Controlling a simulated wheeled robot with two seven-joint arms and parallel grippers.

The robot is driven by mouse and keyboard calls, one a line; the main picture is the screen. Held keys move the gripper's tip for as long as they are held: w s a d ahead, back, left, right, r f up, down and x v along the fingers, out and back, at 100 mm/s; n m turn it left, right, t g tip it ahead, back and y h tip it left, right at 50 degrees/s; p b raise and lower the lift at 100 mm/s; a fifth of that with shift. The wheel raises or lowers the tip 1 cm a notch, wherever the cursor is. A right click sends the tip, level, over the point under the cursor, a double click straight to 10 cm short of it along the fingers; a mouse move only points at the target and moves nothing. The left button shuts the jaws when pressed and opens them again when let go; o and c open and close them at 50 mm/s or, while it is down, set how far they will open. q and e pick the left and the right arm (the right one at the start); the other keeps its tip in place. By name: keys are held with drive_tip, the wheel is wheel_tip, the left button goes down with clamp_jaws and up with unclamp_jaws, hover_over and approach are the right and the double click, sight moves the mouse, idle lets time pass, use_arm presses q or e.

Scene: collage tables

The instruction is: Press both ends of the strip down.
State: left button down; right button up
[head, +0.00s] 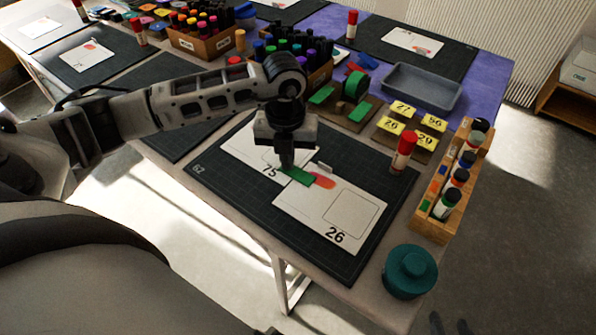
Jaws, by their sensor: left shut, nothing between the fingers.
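A short green strip (299,176) lies across the facing edges of two white cards on the dark cutting mat (232,191). One card (241,150) is marked 75, and the other card (311,221) is marked 26. My left gripper (287,165) points down and is shut, with its tips at the left end of the strip. The fingers hide part of that end, and I cannot tell if they touch it. A pink-red shape (323,180) shows beside the strip's right end. My right gripper is not in view.
A red-capped glue stick (403,153) stands at the mat's right edge, near a wooden marker rack (436,228). A teal round container (410,271) sits at the front corner. Yellow numbered tiles (404,108), a green tape roll (356,86) and a grey tray (422,87) lie behind.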

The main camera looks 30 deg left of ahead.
use_arm(q)
wheel_tip(320, 180, up, 7)
drive_tip(key=p, duration=0.5)
idle(0.6)
